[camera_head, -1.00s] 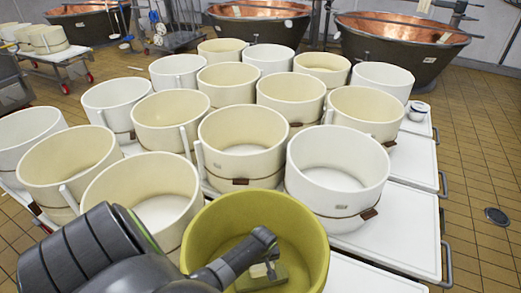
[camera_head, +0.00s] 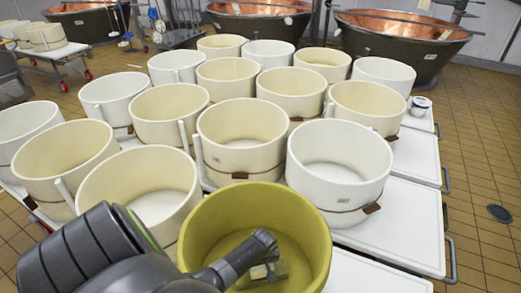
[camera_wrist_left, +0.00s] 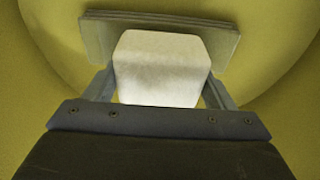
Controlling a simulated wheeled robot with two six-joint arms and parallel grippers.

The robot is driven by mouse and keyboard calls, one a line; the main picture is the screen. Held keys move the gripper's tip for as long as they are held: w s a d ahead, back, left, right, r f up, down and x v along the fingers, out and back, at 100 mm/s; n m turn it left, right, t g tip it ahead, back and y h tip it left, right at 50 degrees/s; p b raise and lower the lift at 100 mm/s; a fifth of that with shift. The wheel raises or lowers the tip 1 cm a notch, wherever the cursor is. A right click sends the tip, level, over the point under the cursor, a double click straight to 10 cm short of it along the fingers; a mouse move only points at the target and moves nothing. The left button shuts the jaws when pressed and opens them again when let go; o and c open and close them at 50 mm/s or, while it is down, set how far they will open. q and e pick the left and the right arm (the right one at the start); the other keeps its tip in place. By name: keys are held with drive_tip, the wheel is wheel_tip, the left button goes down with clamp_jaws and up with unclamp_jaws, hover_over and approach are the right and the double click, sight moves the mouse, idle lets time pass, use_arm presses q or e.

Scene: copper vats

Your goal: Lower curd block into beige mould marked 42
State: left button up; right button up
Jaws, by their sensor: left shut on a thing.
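My left gripper (camera_head: 264,272) reaches down inside a yellow-green tub (camera_head: 316,232) at the bottom of the head view. It is shut on a pale curd block (camera_wrist_left: 160,68), which shows clearly between the fingers in the left wrist view. In the head view the curd block is small and partly hidden by the gripper. Beige moulds, such as the near one (camera_head: 242,135), stand beyond the tub, open and apparently empty. Their small labels are too small to read, so I cannot tell which is 42. My right gripper is not in view.
A flat grey-olive slab (camera_wrist_left: 97,38) lies behind the block in the left wrist view. A white mould (camera_head: 340,190) stands just beyond the tub, among several beige and white ones. Bare white table top (camera_head: 395,228) shows at right. Copper vats (camera_head: 400,40) stand behind.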

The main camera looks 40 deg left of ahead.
use_arm(q)
drive_tip(key=shift+f+b, duration=0.65)
drive_tip(key=shift+f, duration=0.2)
idle(0.9)
drive_tip(key=o, duration=1.2)
drive_tip(key=shift+o, duration=0.2)
drive_tip(key=shift+r, duration=0.1)
drive_tip(key=shift+r, duration=0.35)
wheel_tip(320, 180, up, 16)
drive_tip(key=s+d+p, duration=0.1)
drive_tip(key=d+p, duration=0.1)
drive_tip(key=shift+s+r, duration=0.15)
drive_tip(key=shift+s, duration=0.05)
drive_tip(key=shift+d, duration=0.1)
